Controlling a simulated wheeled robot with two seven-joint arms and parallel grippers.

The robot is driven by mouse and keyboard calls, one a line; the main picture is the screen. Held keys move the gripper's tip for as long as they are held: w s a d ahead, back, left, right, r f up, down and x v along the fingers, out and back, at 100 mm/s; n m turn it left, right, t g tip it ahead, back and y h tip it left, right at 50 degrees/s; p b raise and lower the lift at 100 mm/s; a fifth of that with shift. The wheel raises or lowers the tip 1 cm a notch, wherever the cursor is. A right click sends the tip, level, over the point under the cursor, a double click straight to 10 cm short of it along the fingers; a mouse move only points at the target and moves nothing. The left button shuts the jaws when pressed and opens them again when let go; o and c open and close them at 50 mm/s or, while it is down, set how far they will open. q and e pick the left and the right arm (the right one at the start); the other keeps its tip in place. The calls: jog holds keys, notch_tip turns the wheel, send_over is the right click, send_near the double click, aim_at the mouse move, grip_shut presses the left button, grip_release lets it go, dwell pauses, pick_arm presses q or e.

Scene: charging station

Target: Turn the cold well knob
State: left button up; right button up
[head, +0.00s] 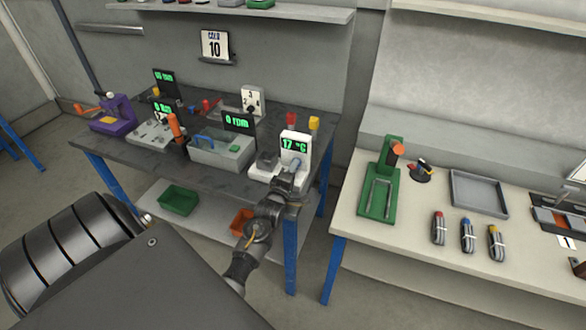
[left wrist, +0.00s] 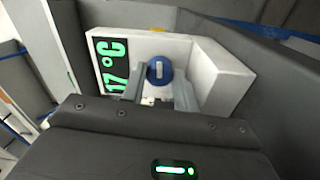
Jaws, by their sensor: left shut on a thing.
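The cold well is a white unit (head: 262,173) at the right front corner of the dark bench, with an upright panel whose green display (head: 294,144) reads 17 °C. Its round blue knob (left wrist: 160,70) with a pale mark sits on the panel beside the display in the left wrist view. My left gripper (head: 297,168) reaches up to the panel from the front. In the left wrist view its fingers (left wrist: 160,88) are shut on the knob, one on each side. The knob is mostly hidden in the head view. My right gripper is not in view.
A wall card (head: 214,44) reads COLD 10. A grey box unit (head: 222,154) with a 0 rpm display stands left of the well. A cream table (head: 400,240) at the right holds a green stand (head: 379,190) and a grey tray (head: 478,192).

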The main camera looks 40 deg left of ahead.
pick_arm(q)
jog(key=shift+m, duration=0.8)
jog(key=shift+f, duration=0.1)
jog(key=o, duration=1)
jog(key=shift+d, duration=0.1)
jog(key=shift+s+f, duration=0.1)
